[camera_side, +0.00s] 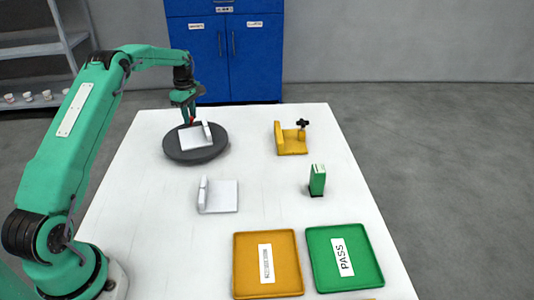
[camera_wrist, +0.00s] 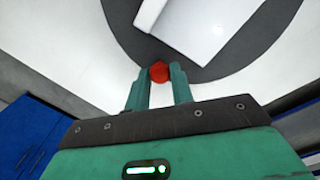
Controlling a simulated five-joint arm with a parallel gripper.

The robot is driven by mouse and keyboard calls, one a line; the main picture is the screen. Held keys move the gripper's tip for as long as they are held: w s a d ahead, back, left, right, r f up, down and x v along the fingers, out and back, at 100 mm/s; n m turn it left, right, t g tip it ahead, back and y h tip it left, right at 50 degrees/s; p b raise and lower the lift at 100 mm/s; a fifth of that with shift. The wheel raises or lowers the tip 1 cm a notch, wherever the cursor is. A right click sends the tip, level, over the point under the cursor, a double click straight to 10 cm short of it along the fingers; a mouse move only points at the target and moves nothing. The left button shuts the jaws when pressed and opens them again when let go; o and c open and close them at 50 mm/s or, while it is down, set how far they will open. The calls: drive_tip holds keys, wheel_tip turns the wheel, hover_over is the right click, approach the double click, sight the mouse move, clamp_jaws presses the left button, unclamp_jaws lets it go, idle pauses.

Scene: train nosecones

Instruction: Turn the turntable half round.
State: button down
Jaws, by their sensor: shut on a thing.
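The turntable (camera_side: 185,157) is a dark grey round disc at the far left of the white table; part of it shows in the wrist view (camera_wrist: 225,65). A white L-shaped piece (camera_side: 192,138) with an upright wall lies on it, also partly in the wrist view (camera_wrist: 205,25). A red knob (camera_wrist: 159,72) sits at the disc's rim. My gripper (camera_wrist: 158,80) is shut on the red knob, one green finger on each side. In the side view my gripper (camera_side: 189,117) reaches down at the disc's far edge; little of the knob shows there.
A second white L-shaped piece (camera_side: 219,196) lies nearer. A yellow fixture with a black knob (camera_side: 291,148) and a green box (camera_side: 317,180) stand to the right. A yellow tray (camera_side: 240,265) and a green PASS tray (camera_side: 370,270) are in front. A blue cabinet (camera_side: 225,60) stands behind the table.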

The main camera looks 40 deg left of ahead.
sight(168, 141)
drive_tip(key=shift+s+a+n, duration=0.1)
drive_tip(key=shift+s+n, duration=0.15)
drive_tip(key=shift+n, duration=0.05)
drive_tip(key=shift+s+a+r+n, duration=0.1)
drive_tip(key=shift+s+a+n, duration=0.15)
drive_tip(key=shift+s+n, duration=0.5)
drive_tip(key=shift+s+a+n, duration=0.2)
drive_tip(key=shift+s+n, duration=0.35)
drive_tip(key=shift+n, duration=0.4)
drive_tip(key=shift+s+n, duration=1.45)
drive_tip(key=shift+n, duration=0.45)
drive_tip(key=shift+s+d+n, duration=0.3)
drive_tip(key=shift+s+n, duration=0.4)
drive_tip(key=shift+n, duration=0.25)
drive_tip(key=shift+s+d+n, duration=0.25)
drive_tip(key=shift+s+n, duration=0.45)
drive_tip(key=shift+n, duration=0.25)
drive_tip(key=shift+s+d+n, duration=0.5)
drive_tip(key=shift+s+n, duration=0.1)
drive_tip(key=shift+n, duration=0.4)
drive_tip(key=shift+s+d+n, duration=0.45)
drive_tip(key=shift+s+n, duration=0.1)
drive_tip(key=shift+n, duration=0.45)
drive_tip(key=c, duration=1.2)
unclamp_jaws()
drive_tip(key=shift+s, duration=0.1)
drive_tip(key=shift+d, duration=0.1)
